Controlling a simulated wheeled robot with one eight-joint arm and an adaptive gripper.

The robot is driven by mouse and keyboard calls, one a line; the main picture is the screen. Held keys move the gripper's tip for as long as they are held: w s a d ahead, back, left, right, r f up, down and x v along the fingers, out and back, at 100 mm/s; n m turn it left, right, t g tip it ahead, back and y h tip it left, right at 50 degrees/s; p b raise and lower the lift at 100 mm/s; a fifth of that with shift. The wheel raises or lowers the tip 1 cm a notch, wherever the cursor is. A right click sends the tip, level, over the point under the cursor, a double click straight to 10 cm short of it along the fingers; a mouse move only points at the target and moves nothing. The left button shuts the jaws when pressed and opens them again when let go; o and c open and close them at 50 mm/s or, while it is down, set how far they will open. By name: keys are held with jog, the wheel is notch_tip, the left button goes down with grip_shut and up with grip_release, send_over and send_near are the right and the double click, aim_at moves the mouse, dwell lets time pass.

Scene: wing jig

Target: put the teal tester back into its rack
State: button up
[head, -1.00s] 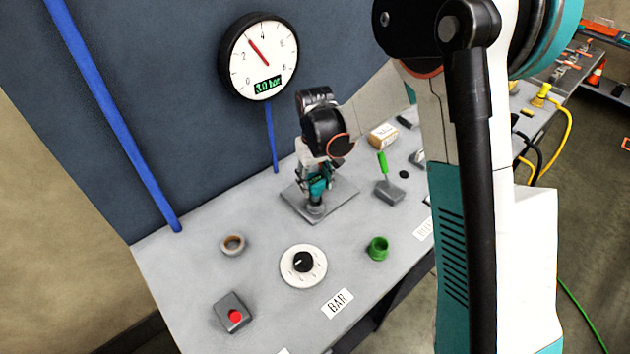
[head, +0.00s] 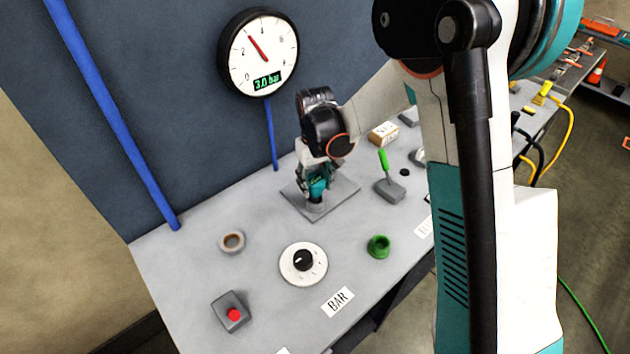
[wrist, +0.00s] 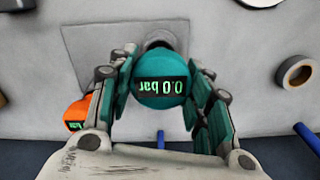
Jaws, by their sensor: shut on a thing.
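The teal tester (wrist: 160,82) is between the fingers of my gripper (wrist: 162,95) in the wrist view, its round face reading 0.0 bar upside down. In the head view my gripper (head: 316,185) is over the grey base plate of the rack (head: 345,192), with the tester (head: 318,187) mostly hidden by the fingers. The tester's lower end is at the short grey post on the plate; I cannot tell whether it is fully seated. An orange round tester (wrist: 78,115) with a green display is left of my gripper in the wrist view.
The wall gauge (head: 259,54) reads 3.0 bar.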

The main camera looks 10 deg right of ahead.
jog(key=shift+f+b, duration=1.05)
jog(key=shift+f, duration=0.1)
dwell(0.3)
jog(key=o, duration=1.2)
jog(key=shift+r, duration=0.15)
notch_tip(320, 180, up, 12)
jog(key=shift+f, duration=0.1)
